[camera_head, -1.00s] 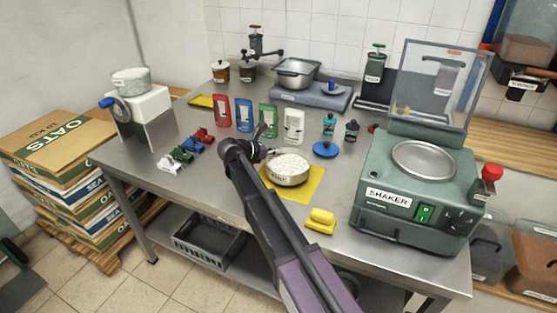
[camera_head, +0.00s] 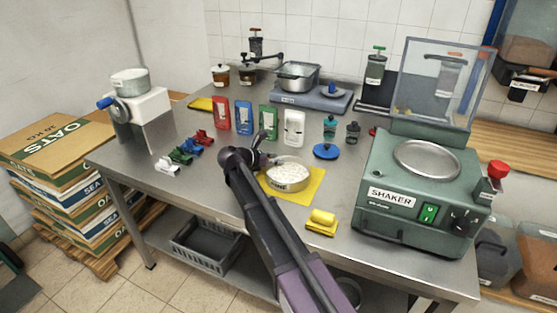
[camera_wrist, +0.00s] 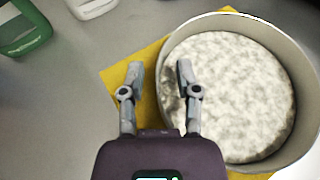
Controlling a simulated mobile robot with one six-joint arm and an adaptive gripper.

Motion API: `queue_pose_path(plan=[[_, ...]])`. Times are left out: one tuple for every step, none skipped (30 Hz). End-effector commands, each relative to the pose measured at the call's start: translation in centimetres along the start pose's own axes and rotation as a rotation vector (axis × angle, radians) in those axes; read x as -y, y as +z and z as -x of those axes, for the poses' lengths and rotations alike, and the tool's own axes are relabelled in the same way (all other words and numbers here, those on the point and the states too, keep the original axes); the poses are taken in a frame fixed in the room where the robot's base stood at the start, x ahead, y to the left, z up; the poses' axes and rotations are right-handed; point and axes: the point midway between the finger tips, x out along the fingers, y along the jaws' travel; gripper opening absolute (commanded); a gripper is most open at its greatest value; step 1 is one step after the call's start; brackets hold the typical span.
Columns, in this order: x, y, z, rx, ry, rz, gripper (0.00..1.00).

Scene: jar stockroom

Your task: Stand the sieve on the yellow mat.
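The sieve (camera_head: 287,184), a round metal pan filled with white grains, appears to stand upright on the yellow mat (camera_head: 308,194). It covers the mat's back-left part, and yellow shows in front and to the right. In the wrist view the sieve's rim (camera_wrist: 303,62) fills the right side, with the mat (camera_wrist: 119,80) showing at its left. My gripper (camera_wrist: 158,72) is open at the sieve's left edge. Its left finger is over the mat, and its right finger overlaps the sieve's inside. The rim passes between them, apart from both as far as I can tell.
The green shaker (camera_head: 418,195) stands to the right. Several bottles (camera_head: 293,128) and a blue disc (camera_head: 326,151) are behind. Small coloured clamps (camera_head: 180,156) lie to the left on bare steel.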

Motion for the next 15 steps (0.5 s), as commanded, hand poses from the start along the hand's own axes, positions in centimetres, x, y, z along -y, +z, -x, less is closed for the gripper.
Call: queue_pose_path(plan=[[0.0, 0.0, 0.0, 0.0, 0.0, 0.0, 0.43], [0.0, 0.0, 0.0, 0.0, 0.0, 0.0, 0.43], [0.0, 0.0, 0.0, 0.0, 0.0, 0.0, 0.43], [0.0, 0.0, 0.0, 0.0, 0.0, 0.0, 0.43], [0.0, 0.0, 0.0, 0.0, 0.0, 0.0, 0.43], [0.0, 0.0, 0.0, 0.0, 0.0, 0.0, 0.43], [0.0, 0.0, 0.0, 0.0, 0.0, 0.0, 0.43], [0.0, 0.0, 0.1, 0.0, 0.0, 0.0, 0.43], [0.0, 0.0, 0.1, 0.0, 0.0, 0.0, 0.43], [0.0, 0.1, 0.2, 0.0, 0.0, 0.0, 0.43], [0.0, 0.1, 0.3, 0.0, 0.0, 0.0, 0.43], [0.0, 0.1, 0.5, 0.0, 0.0, 0.0, 0.43], [0.0, 0.1, 0.7, 0.0, 0.0, 0.001, 0.43], [0.0, 0.1, 0.9, 0.0, 0.0, 0.001, 0.43], [0.0, 0.1, 1.3, 0.0, 0.0, 0.001, 0.43]])
